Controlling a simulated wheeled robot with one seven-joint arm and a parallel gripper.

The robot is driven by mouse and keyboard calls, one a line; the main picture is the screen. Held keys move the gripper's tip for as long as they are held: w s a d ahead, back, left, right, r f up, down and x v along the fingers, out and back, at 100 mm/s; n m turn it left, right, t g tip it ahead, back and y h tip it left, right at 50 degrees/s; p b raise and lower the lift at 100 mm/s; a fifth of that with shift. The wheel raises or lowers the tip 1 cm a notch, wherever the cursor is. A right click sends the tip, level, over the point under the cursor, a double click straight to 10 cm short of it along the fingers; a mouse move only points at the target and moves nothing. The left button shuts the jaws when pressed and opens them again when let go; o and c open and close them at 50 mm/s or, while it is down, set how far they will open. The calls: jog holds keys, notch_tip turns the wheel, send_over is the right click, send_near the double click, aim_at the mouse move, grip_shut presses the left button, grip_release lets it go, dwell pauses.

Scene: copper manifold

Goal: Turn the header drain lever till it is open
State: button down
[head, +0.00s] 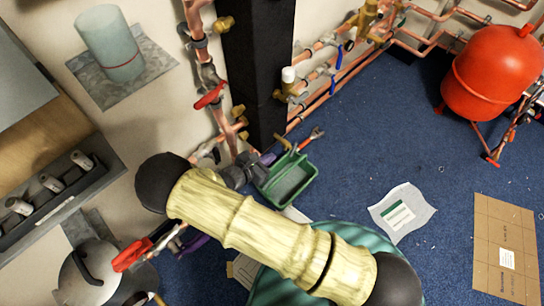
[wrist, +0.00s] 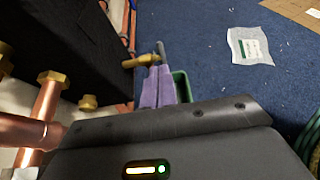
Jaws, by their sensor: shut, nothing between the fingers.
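My gripper (wrist: 158,72) is shut with nothing between its purple fingers, in the wrist view. Just past the fingertips is a small brass fitting (wrist: 140,62), with a narrow grey piece (wrist: 162,50) beside it that looks like a lever. I cannot tell whether the fingers touch it or how far it is turned. In the head view, my gripper (head: 268,158) is low beside the black column, mostly behind my arm. A red lever (head: 210,96) sits on the copper pipes higher up; no label shows which lever is the header drain.
A green tray (head: 290,185) lies on the blue floor close to my gripper. A black column (head: 258,70) stands beside the copper pipes. A red tank (head: 490,75) is at the right. A paper sheet (head: 402,212) and cardboard (head: 506,245) lie on otherwise open floor.

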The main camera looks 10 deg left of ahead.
jog(key=c, duration=1.6)
grip_release()
jog(key=shift+w+d+r, duration=0.1)
jog(key=shift+d+r, duration=0.05)
jog(key=shift+d, duration=0.1)
jog(key=shift+o, duration=0.7)
jog(key=d+r+m+g+h, duration=0.1)
jog(key=d+r+m+g, duration=0.3)
jog(key=d+m, duration=0.3)
jog(key=shift+w+d+r+g+h, duration=0.3)
jog(key=shift+g+h, duration=0.1)
jog(key=shift+g, duration=0.1)
jog(key=s+d+r+m+g+y, duration=0.1)
jog(key=s+d+r+m+y, duration=0.3)
jog(key=d+r+m, duration=0.5)
jog(key=s+d+r+m+g+y, duration=0.2)
jog(key=s+d+r+m+y, duration=0.2)
jog(key=d+r+m, duration=0.6)
notch_tip(320, 180, up, 3)
jog(key=m, duration=0.3)
jog(key=shift+s+m+y, duration=0.3)
jog(key=shift+s, duration=0.05)
jog(key=shift+w, duration=0.1)
